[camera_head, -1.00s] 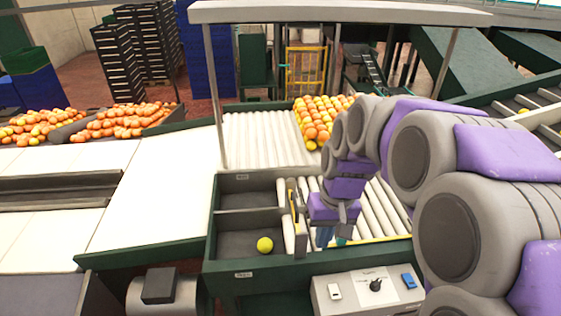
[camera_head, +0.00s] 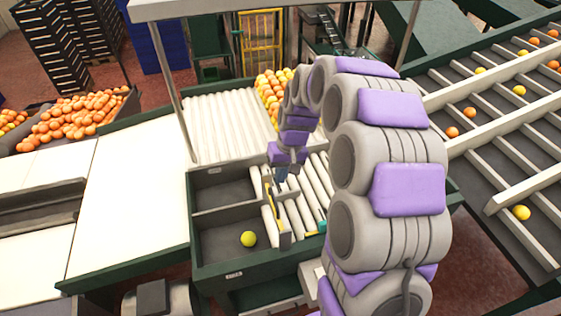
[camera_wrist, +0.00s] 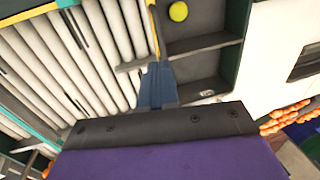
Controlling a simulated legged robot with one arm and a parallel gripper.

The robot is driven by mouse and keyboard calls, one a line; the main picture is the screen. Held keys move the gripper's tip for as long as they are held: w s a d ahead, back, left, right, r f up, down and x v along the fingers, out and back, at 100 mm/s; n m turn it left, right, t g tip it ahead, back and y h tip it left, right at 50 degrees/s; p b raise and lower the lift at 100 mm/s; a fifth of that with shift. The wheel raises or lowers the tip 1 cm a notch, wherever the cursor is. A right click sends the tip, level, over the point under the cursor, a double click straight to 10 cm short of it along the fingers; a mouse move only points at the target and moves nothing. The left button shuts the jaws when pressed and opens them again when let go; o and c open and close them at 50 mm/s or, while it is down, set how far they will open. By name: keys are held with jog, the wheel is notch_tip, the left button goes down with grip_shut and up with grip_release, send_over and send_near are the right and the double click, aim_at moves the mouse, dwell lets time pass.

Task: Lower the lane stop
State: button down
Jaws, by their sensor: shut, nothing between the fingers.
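A narrow upright grey plate with a yellow edge (camera_head: 269,196), which looks like the lane stop, stands between the white rollers and the dark compartments. Its yellow edge shows at the top of the wrist view (camera_wrist: 153,32). I cannot tell for sure whether it is raised or lowered. My gripper (camera_head: 281,176) is over the rollers beside this plate. In the wrist view my gripper (camera_wrist: 159,66) is shut with blue fingers, its tips close to the plate's end. I cannot tell whether they touch. Part of the rollers is hidden behind my arm.
A yellow fruit (camera_head: 248,239) lies in the front compartment; the back compartment (camera_head: 222,190) is empty. Several oranges (camera_head: 270,92) sit behind my arm on the roller bed. A frame post (camera_head: 168,90) rises at the left. Sloped lanes (camera_head: 500,110) with scattered fruit lie right.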

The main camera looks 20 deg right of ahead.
aim_at(274, 197)
jog(key=f, duration=0.3)
jog(key=a+f+p, duration=0.1)
jog(key=f, duration=0.2)
jog(key=shift+a+f, duration=0.15)
jog(key=shift+a, duration=0.05)
jog(key=shift+a+f, duration=0.3)
jog(key=shift+d, duration=0.25)
